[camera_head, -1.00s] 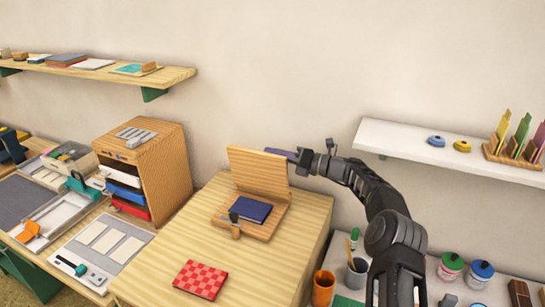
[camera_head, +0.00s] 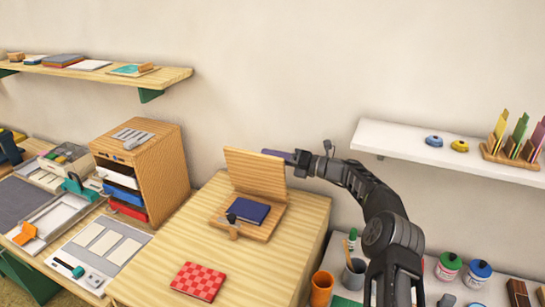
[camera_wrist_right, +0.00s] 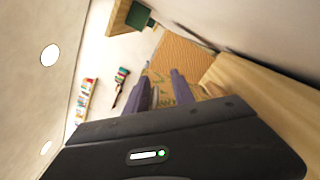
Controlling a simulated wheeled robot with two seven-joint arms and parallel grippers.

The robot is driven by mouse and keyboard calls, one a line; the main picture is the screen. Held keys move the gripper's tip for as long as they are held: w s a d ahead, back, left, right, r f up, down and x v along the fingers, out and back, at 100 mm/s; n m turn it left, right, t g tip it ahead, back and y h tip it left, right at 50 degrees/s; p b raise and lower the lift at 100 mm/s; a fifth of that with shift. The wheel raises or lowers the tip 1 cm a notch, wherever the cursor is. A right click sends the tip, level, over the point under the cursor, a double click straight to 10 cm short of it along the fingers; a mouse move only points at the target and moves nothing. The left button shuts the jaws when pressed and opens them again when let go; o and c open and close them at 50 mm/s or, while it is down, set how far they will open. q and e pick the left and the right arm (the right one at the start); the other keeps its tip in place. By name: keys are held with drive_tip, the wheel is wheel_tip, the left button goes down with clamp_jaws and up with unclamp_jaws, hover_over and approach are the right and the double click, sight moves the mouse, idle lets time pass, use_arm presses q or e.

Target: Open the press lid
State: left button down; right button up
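The wooden press stands on the light wood table. Its lid (camera_head: 255,173) is raised, leaning a little back from upright along the rear of the base (camera_head: 263,230). A dark blue book or pad (camera_head: 248,211) lies on the base, with a small wooden latch with a dark knob (camera_head: 232,222) at the front edge. My right gripper (camera_head: 274,153) is at the lid's top right edge; contact is unclear. The right wrist view shows its two purple-grey fingers (camera_wrist_right: 163,90) apart, with no object clearly between them. My left gripper is not in view.
A red checkered block (camera_head: 198,281) lies on the table's front. A wooden drawer cabinet (camera_head: 166,170) stands to the left. A white wall shelf (camera_head: 400,145) is at the right, above cups and paint jars. The table right of the press is clear.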

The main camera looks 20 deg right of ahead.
drive_tip(key=b+v, duration=0.2)
drive_tip(key=v, duration=0.5)
drive_tip(key=shift+s+d, duration=0.25)
idle(0.4)
